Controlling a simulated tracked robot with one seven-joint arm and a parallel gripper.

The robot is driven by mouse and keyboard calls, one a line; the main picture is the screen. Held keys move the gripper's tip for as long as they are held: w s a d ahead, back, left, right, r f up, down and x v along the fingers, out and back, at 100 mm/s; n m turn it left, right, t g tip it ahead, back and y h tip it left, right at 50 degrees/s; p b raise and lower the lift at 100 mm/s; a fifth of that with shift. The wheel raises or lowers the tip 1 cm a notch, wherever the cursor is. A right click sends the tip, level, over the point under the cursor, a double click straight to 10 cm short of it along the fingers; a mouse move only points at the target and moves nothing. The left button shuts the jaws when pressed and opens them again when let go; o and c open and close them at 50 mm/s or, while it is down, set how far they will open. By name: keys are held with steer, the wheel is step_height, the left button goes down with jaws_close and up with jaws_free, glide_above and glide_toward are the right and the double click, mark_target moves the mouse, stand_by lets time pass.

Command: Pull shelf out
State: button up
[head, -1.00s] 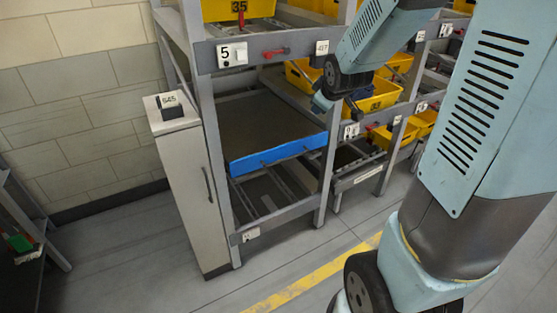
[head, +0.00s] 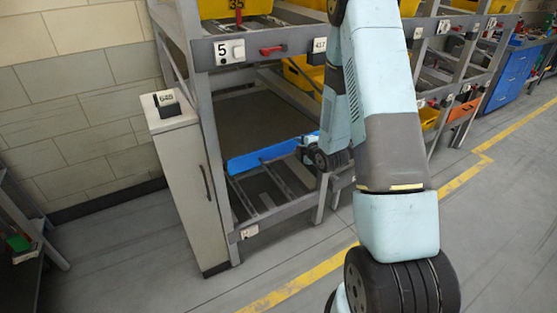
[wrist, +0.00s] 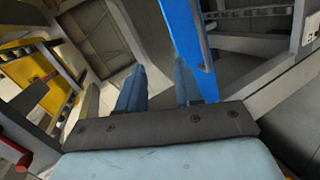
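The shelf (head: 250,122) is a dark, flat pull-out panel with a blue front edge (head: 262,157), in the left bay of the grey rack. In the head view my arm hides the right end of the blue front, and my fingers are hard to make out there.
A narrow white cabinet (head: 188,185) stands left of the rack. Rack posts and a lower rail (head: 285,212) frame the bay. Yellow bins (head: 300,75) sit behind my arm and above. The grey floor in front, with a yellow line, is clear.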

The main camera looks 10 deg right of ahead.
step_height(320, 180, down, 10)
steer(key=s+a+n+t+y, duration=0.1)
steer(key=s+n+t+y, duration=0.1)
steer(key=s+n, duration=0.1)
steer(key=x, duration=1.3)
steer(key=shift+w+a+f, duration=0.1)
steer(key=shift+w+f, duration=0.05)
steer(key=shift+w, duration=0.2)
steer(key=shift+c, duration=0.3)
jaws_close()
steer(key=shift+s, duration=0.1)
